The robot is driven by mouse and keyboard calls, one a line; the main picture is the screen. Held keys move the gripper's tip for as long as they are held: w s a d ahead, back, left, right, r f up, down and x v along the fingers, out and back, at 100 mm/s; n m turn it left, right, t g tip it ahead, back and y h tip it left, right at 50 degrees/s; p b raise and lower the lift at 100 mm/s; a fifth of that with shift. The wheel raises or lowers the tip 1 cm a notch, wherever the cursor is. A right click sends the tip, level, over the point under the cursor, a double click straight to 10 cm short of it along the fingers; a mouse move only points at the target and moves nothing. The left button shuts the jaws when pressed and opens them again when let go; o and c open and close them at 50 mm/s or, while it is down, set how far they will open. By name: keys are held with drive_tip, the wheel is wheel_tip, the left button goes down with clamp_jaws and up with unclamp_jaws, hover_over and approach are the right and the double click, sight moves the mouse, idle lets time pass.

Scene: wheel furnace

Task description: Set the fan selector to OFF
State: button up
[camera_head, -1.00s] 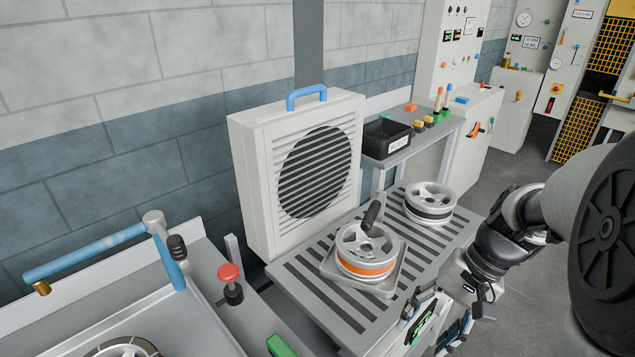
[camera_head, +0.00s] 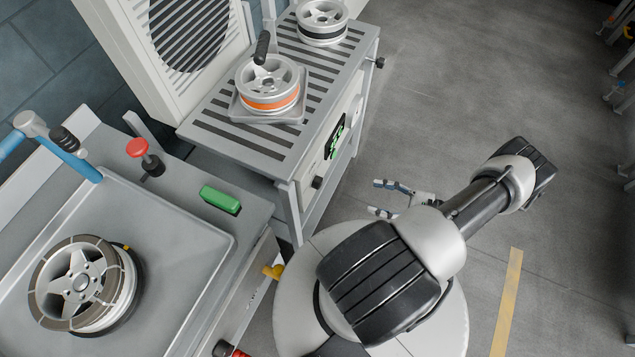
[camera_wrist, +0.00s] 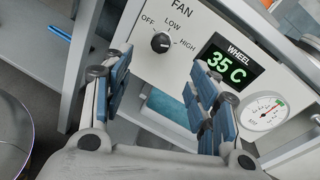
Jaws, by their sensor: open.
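The fan selector is a black round knob (camera_wrist: 160,42) on a light grey panel, marked OFF, LOW and HIGH, with FAN above. A small pale mark shows on the knob's right side, but the exact setting is hard to read. In the head view the knob (camera_head: 317,182) sits low on the front of the slatted bench. My gripper (camera_wrist: 155,88) is open and empty, its blue-padded fingers spread below the knob in the wrist view, not touching it. In the head view my gripper (camera_head: 377,197) is right of the bench front, pointing toward it.
A green display (camera_wrist: 230,64) reads 35 C beside the knob, with a round dial (camera_wrist: 263,111) below right. The slatted bench (camera_head: 215,140) carries wheels, one with an orange band (camera_head: 270,88). A sink-like tray (camera_head: 190,235) stands left. Floor is open at right.

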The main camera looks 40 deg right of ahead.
wheel_tip(320, 180, down, 3)
drive_tip(key=a+m+t+h, duration=0.1)
drive_tip(key=m+t, duration=0.1)
drive_tip(key=h, duration=0.1)
approach(321, 185)
drive_tip(key=x, duration=0.9)
drive_tip(key=shift+w+d+f+b, duration=0.1)
drive_tip(key=shift+w+b, duration=0.05)
drive_tip(key=shift+b, duration=0.15)
drive_tip(key=shift+c, duration=0.3)
drive_tip(key=c, duration=1)
